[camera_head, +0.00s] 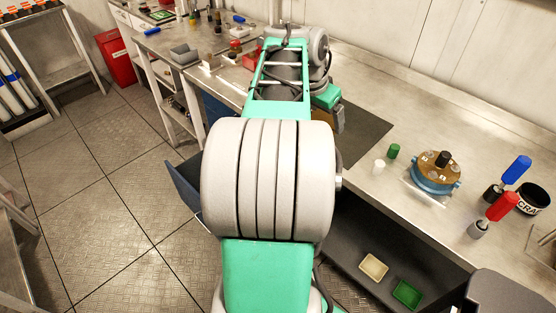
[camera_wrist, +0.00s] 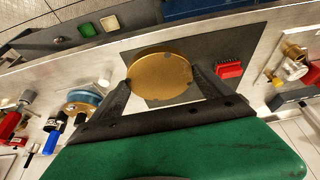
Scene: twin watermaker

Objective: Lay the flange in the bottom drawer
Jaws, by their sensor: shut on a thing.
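The flange is a flat gold-brown disc (camera_wrist: 160,75) in the wrist view. My gripper (camera_wrist: 160,85) is shut on it, with one black finger at each side of its rim. The disc is held over the dark mat on the steel bench; the height of the gap is hard to judge. In the head view my arm hides most of the gripper and flange. A dark blue drawer panel (camera_head: 184,187) juts out below the bench, left of my arm. Its inside is mostly hidden, and I cannot tell which drawer it is.
A blue-and-brown round part (camera_head: 435,173), small white and green cylinders, and red and blue-handled tools stand on the bench right. A dark open tray (camera_head: 345,235) below holds beige and green boxes. The floor (camera_head: 110,220) at left is clear.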

